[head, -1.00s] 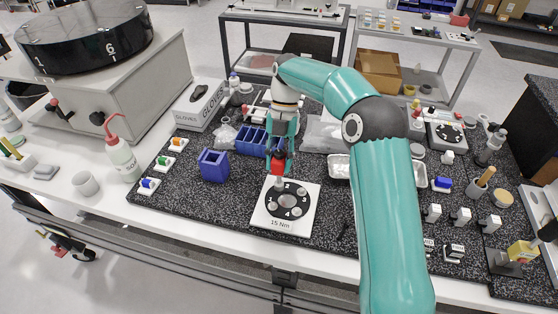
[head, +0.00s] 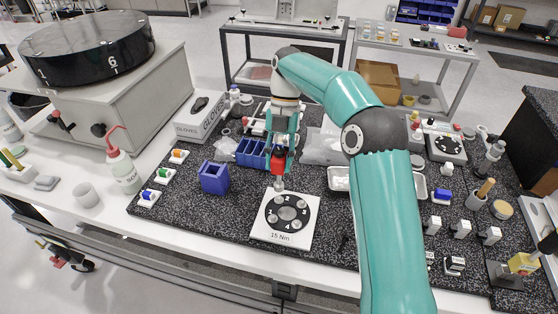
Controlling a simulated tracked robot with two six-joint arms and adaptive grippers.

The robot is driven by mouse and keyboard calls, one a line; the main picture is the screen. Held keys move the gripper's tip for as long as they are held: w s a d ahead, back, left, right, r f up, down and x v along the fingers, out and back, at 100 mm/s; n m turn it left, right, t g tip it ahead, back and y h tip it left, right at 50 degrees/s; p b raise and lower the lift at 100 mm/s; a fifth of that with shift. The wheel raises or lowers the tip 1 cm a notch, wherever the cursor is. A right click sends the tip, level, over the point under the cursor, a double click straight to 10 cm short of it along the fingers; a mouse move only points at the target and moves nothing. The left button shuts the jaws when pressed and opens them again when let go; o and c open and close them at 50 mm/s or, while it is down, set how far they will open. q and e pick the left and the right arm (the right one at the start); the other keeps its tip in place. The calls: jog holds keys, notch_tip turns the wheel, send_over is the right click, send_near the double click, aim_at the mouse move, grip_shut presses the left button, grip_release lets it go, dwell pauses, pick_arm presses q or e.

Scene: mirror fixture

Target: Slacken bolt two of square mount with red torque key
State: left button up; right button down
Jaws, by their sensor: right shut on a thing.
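My right gripper (head: 279,157) is shut on the red torque key (head: 278,167) and holds it upright, tip down, above the back edge of the square mount. The square mount is a white plate (head: 262,236) marked "15 Nm", with a black ring (head: 268,211) and several light bolt heads (head: 282,199) around it. The key's tip appears just behind and above the rear bolt, apart from it. No bolt numbers are readable, so I cannot tell which one is bolt two. My left gripper is not in view.
Orange, green and blue keys (head: 148,195) sit on small white holders at the left. A blue bin (head: 213,180) stands left of the mount. A metal tray (head: 339,180) lies right of it, partly behind my arm. Another dial-topped fixture (head: 447,147) stands at the back right.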

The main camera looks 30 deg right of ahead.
jog(key=shift+f+b, duration=0.1)
jog(key=shift+b, duration=0.25)
jog(key=m+t+b, duration=0.1)
jog(key=m+b, duration=0.2)
jog(key=m+t+b, duration=0.1)
jog(key=m+b, duration=0.3)
jog(key=r+m+t+y+b, duration=0.1)
jog(key=m+t+b, duration=0.1)
jog(key=m+b, duration=0.1)
jog(key=shift+w+m, duration=0.15)
jog(key=shift+m, duration=0.25)
jog(key=shift+r+m+t+b, duration=0.4)
jog(key=shift+r+m+b, duration=0.25)
jog(key=shift+m, duration=0.35)
notch_tip(320, 180, down, 6)
jog(key=b, duration=0.3)
jog(key=shift+r+b, duration=0.25)
jog(key=shift+b, duration=0.05)
